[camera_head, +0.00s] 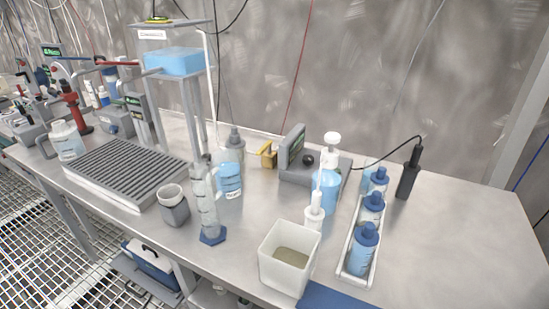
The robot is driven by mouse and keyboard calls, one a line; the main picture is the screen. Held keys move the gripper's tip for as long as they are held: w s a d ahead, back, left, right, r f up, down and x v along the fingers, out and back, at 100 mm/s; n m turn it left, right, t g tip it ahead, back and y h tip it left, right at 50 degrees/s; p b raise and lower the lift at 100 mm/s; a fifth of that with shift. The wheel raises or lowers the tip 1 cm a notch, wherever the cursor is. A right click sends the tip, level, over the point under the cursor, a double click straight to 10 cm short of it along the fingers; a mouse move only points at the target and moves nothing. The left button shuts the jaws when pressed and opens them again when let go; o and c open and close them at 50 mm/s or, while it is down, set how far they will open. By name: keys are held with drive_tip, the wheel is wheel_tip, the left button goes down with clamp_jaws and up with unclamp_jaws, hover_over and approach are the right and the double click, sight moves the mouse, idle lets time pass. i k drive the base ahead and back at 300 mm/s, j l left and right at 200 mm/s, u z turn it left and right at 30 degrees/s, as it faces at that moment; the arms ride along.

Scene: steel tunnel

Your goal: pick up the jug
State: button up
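A pale translucent jug (67,141) with a light blue band and a handle on its left side stands upright at the left part of the steel bench (430,225). It stands just left of a grey ribbed rack. My gripper is not in view, so I cannot see its place or what it holds.
The ribbed rack (130,175), a grey cup (173,206) and a tall cylinder (203,200) stand right of the jug. A red-handled device (72,108) is behind it. A square tub (290,258) and a bottle tray (345,259) are farther right. The bench's right end is clear.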

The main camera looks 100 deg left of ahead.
sight(225, 170)
drive_tip(key=k+j+u, duration=0.1)
drive_tip(key=u, duration=2.4)
drive_tip(key=i+j, duration=0.05)
